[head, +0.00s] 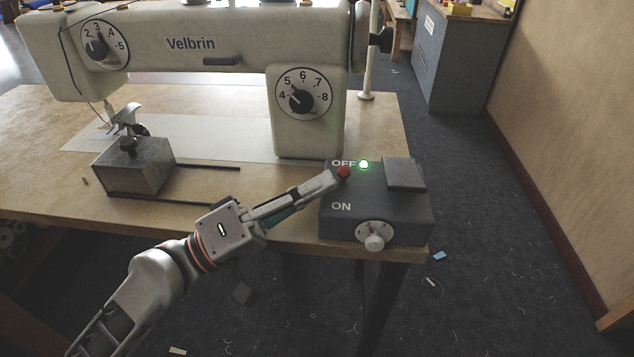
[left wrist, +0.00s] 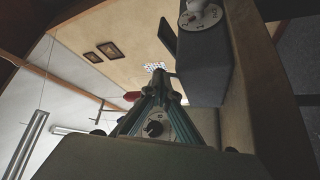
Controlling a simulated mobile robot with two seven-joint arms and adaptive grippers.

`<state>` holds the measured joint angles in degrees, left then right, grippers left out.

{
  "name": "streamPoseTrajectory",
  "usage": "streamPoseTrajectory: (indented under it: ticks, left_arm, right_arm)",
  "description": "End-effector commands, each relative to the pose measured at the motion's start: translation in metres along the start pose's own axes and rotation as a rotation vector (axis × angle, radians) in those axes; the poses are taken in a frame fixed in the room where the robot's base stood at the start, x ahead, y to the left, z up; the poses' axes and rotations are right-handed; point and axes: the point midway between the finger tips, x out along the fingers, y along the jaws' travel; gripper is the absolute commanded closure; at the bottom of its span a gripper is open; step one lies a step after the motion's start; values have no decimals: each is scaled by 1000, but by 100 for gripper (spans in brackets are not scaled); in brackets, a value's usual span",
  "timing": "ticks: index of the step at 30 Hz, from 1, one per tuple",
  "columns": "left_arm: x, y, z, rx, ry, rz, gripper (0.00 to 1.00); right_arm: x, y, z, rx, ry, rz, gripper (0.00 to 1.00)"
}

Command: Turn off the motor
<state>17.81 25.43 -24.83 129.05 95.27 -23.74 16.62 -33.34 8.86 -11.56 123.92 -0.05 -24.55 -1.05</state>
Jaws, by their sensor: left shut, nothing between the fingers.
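The dark grey control box (head: 400,212) sits at the table's front right corner, marked OFF at the back and ON at the front. Its red switch knob (head: 344,173) is beside the OFF label, and a green light (head: 364,164) glows next to it. My left gripper (head: 333,180) is shut and empty, its fingertips at the red knob; I cannot tell whether they touch. In the left wrist view the closed fingertips (left wrist: 160,80) are beside the box (left wrist: 205,68), with the red knob (left wrist: 132,96) just left of them. My right gripper is not in view.
The cream Velbrin sewing machine (head: 205,75) stands behind on the wooden table (head: 290,232). A white dial knob (head: 374,240) is on the box's front, and a flat grey block (head: 404,174) on its top right. A metal block (head: 135,172) lies left. The floor at right is mostly clear.

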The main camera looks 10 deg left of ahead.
Motion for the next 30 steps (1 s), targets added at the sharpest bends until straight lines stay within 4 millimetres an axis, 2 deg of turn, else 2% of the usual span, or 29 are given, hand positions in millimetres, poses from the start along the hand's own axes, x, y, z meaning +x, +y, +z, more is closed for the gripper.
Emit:
streamPoseTrajectory:
  ticks: [10,17,24,30]
  left_arm:
    - [0,-1,0,-1,0,-1,100]
    - [2,5,-3,-18,0,-15,100]
    - [2,3,-3,-46,0,-35,100]
    - [3,4,-5,-66,0,-50,100]
  right_arm:
    - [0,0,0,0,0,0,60]
    - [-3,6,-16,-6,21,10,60]
    - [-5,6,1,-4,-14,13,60]
    - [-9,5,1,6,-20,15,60]
